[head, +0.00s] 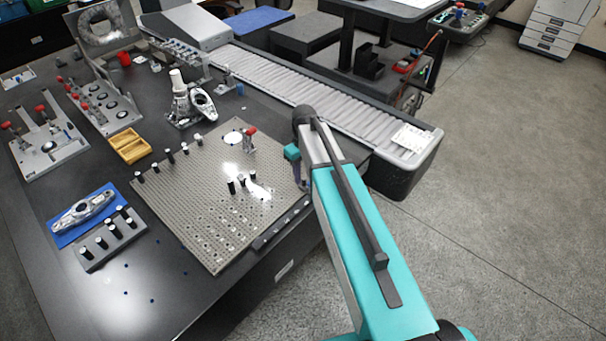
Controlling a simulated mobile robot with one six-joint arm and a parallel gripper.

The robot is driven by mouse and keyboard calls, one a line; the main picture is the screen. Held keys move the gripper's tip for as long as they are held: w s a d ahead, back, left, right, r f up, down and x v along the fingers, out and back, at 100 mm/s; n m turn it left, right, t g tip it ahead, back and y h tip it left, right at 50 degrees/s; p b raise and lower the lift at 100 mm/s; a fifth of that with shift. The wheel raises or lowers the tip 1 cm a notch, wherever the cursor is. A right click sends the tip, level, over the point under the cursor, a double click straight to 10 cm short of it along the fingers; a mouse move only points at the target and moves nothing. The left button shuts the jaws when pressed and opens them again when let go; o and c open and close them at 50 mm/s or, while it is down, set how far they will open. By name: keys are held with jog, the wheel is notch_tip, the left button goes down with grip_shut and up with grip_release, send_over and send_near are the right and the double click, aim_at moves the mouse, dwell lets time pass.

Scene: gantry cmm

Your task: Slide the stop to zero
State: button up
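A dark rail (283,222) runs along the right front edge of the perforated grey plate (205,225). Its upper end passes behind my arm. I cannot make out a separate stop or a zero mark on it at this size. My teal and grey arm reaches in from the bottom right, and a small teal part of my wrist shows beside the plate's right corner, close to the rail's upper end. My gripper's fingers are hidden behind the arm, so I cannot see whether they touch anything.
Several black and white posts and a red-knobbed clamp (249,137) stand on the plate. A yellow tray (130,146), a blue mat (84,216) with a metal part, and a dark post block (112,243) lie left. A roller conveyor (300,88) runs behind. Open floor lies right.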

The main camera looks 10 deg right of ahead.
jog(key=shift+f, duration=0.4)
jog(key=shift+c, duration=0.2)
grip_shut()
jog(key=shift+s, duration=0.15)
